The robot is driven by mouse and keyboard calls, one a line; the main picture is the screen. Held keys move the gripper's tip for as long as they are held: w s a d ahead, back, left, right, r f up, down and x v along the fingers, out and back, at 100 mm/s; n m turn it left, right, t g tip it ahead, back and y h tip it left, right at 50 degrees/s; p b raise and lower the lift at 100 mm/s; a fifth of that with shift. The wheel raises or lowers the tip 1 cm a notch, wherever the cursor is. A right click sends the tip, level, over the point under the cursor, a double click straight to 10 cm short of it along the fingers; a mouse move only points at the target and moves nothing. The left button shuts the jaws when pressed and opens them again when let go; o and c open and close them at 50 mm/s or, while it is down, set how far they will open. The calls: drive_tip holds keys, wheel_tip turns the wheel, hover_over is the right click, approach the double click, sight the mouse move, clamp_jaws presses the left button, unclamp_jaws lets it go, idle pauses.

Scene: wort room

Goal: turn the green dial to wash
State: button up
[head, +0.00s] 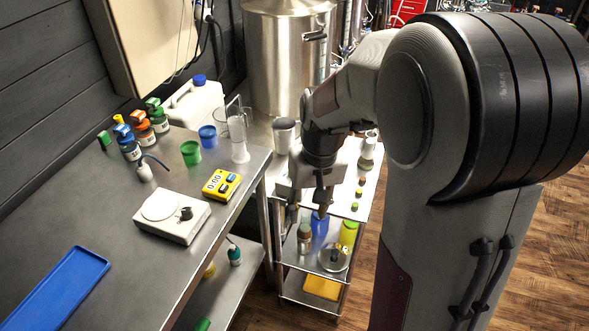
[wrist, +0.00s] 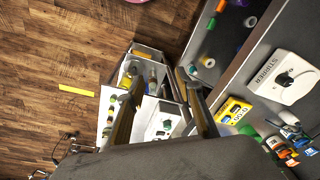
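My gripper (head: 307,203) hangs over the shelved cart, to the right of the steel table. In the wrist view my gripper (wrist: 158,80) shows two fingers spread apart with nothing between them, so it is open and empty.
The steel table (head: 125,190) holds a yellow timer (head: 221,185), a green cup (head: 190,152), a blue cup (head: 208,136), several capped bottles and a blue tray (head: 55,291). The cart (head: 345,203) carries small items on its shelves. A steel kettle (head: 283,60) stands behind. Wooden floor is open at right.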

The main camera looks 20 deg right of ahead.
drive_tip(key=w+d+f+n+t, duration=0.1)
drive_tip(key=w+d, duration=0.2)
drive_tip(key=w, duration=0.6)
drive_tip(key=w+d+f+n+t, duration=0.1)
drive_tip(key=w+d+t, duration=0.1)
drive_tip(key=w, duration=0.8)
drive_tip(key=shift+d+n+t+h, duration=0.3)
drive_tip(key=shift+d, duration=0.6)
drive_tip(key=shift+w+f, duration=0.1)
drive_tip(key=shift+f, duration=0.15)
drive_tip(key=shift+x, duration=3.75)
clamp_jaws()
